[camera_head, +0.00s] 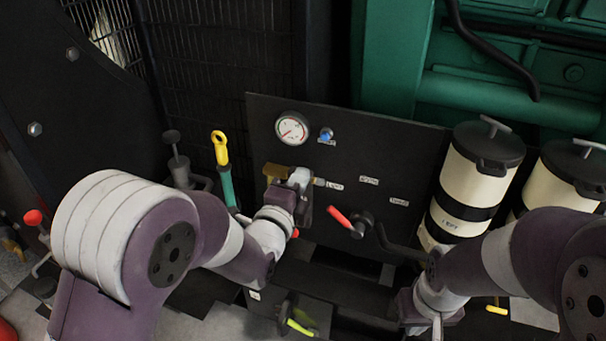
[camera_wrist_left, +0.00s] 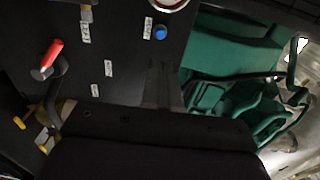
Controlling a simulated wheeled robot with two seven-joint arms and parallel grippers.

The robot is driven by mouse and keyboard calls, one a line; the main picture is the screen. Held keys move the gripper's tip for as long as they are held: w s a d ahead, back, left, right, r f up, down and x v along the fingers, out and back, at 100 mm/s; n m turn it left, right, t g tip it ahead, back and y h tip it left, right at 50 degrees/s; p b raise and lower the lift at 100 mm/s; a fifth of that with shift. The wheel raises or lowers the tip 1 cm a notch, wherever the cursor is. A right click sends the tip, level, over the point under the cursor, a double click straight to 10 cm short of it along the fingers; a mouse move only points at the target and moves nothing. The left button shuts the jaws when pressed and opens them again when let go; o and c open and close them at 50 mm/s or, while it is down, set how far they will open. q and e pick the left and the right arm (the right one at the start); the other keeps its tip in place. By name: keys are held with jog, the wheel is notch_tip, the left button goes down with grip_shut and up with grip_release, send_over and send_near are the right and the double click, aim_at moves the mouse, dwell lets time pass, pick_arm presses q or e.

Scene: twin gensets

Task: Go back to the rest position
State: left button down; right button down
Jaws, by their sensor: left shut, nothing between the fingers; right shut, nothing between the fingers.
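My left arm comes in from the left, and my left gripper (camera_head: 301,184) is in front of the black gauge panel (camera_head: 408,152), beside a brass-coloured handle (camera_head: 273,175). Its fingers are shut and empty; whether they touch the panel, I cannot tell. In the left wrist view the dark shut fingers (camera_wrist_left: 160,84) show before the panel. My right arm comes in from the right, and my right gripper (camera_head: 437,322) is low in the head view, below the cream canister (camera_head: 463,186). It is shut, partly cut off by the bottom edge.
The panel bears a round gauge (camera_head: 292,128), a blue knob (camera_head: 326,134) and a red-handled valve (camera_head: 342,218). A yellow-and-green handle (camera_head: 222,160) stands left of it. A second canister (camera_head: 563,182) is at right. A green engine (camera_head: 500,95) is behind.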

dwell(0.3)
pick_arm(q)
jog(key=s+a+f+n+g+y+p, duration=0.2)
jog(key=s+a+f+n+g+y, duration=0.25)
jog(key=s+f+n+g, duration=0.65)
jog(key=s+a+r+n+g+y+p, duration=0.1)
jog(key=s+a+r+n+g+p, duration=0.2)
jog(key=s+a+n, duration=0.7)
jog(key=shift+s+a+r+g+p, duration=0.3)
jog(key=shift+s+r+g+p, duration=0.1)
jog(key=shift+g+p, duration=0.5)
